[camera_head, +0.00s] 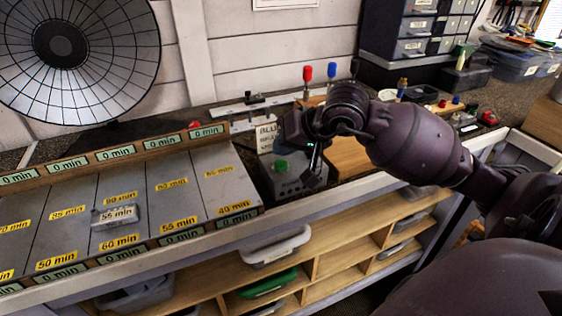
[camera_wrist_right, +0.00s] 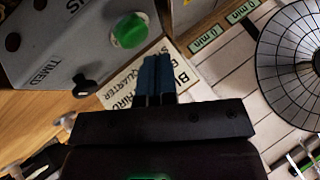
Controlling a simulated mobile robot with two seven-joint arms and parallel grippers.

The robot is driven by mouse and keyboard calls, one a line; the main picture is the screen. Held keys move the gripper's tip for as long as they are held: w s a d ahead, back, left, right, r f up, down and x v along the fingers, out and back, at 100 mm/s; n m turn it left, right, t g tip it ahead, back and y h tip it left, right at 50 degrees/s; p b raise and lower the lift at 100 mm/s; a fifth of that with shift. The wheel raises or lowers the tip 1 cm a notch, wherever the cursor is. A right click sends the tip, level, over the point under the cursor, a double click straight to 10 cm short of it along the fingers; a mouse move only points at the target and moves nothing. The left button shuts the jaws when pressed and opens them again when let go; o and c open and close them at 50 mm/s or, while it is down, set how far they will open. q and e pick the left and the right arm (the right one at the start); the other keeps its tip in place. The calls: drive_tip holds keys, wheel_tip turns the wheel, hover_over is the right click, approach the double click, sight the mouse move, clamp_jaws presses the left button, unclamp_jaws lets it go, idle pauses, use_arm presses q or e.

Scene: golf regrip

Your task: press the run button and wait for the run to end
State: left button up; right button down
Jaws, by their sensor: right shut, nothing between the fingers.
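The green run button (camera_head: 281,164) sits on top of a grey box (camera_head: 284,184) on the bench. In the right wrist view the green button (camera_wrist_right: 128,31) is at upper left on the box face, beside upside-down lettering that includes "TIMED". Whether the button is pressed in, I cannot tell. My left gripper is out of view.
A printed card (camera_head: 266,136) stands behind the box. A large round fan-like disc (camera_head: 110,85) is at upper left.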

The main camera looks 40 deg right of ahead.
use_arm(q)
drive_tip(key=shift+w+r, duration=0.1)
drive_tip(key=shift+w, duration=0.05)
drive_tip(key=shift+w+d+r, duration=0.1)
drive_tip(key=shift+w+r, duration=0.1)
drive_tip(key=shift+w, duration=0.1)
use_arm(e)
drive_tip(key=shift+f, duration=0.25)
drive_tip(key=shift+f+b, duration=0.2)
drive_tip(key=shift+b, duration=0.25)
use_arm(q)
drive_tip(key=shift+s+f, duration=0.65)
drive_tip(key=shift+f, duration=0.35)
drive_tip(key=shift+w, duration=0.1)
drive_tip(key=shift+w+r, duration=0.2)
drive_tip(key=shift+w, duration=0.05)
